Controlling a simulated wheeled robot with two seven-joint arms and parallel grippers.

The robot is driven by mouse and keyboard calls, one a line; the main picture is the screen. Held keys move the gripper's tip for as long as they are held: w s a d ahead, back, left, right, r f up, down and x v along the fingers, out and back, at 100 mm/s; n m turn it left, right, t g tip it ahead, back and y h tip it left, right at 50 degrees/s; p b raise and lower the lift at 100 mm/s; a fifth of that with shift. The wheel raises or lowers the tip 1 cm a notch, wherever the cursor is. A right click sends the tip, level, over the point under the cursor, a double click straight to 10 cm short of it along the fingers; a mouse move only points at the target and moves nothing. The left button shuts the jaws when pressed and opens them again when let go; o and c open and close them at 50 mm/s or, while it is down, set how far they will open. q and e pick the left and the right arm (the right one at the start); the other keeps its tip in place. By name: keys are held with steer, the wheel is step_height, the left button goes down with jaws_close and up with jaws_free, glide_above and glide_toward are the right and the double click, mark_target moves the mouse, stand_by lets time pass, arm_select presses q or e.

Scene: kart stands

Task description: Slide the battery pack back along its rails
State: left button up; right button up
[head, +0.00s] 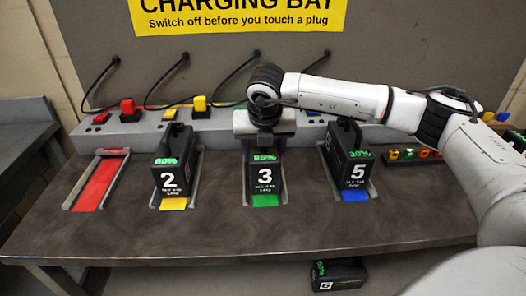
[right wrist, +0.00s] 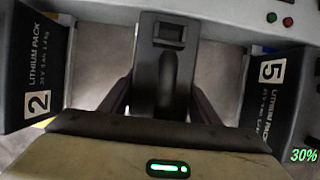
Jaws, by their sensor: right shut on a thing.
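The black battery pack numbered 3 (head: 264,182) stands upright on the green strip (head: 265,200) between its grey rails, with an 85% readout on top. My right gripper (head: 264,143) comes down behind its top and is shut on its handle. In the right wrist view, the dark handle (right wrist: 168,85) lies between the fingers of the gripper (right wrist: 160,105). The arm hides the back of pack 3 and whatever of the charger lies behind it. My left gripper is not in view.
Pack 2 (head: 170,181) stands on the yellow lane to the left, and pack 5 (head: 351,172) on the blue lane to the right. The red lane (head: 100,182) is empty. Pack 6 (head: 339,275) lies below the bench (head: 200,235). Cables and coloured plugs line the charger ledge (head: 150,133).

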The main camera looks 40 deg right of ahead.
mark_target(265, 162)
jaws_close()
steer(key=shift+s, duration=0.15)
steer(key=shift+s+a+b, duration=0.25)
steer(key=shift+s+a, duration=0.35)
steer(key=shift+s, duration=0.3)
steer(key=shift+s+a+b, duration=0.25)
steer(key=shift+s+a, duration=0.3)
steer(key=shift+s, duration=0.35)
steer(key=o, duration=1.6)
jaws_free()
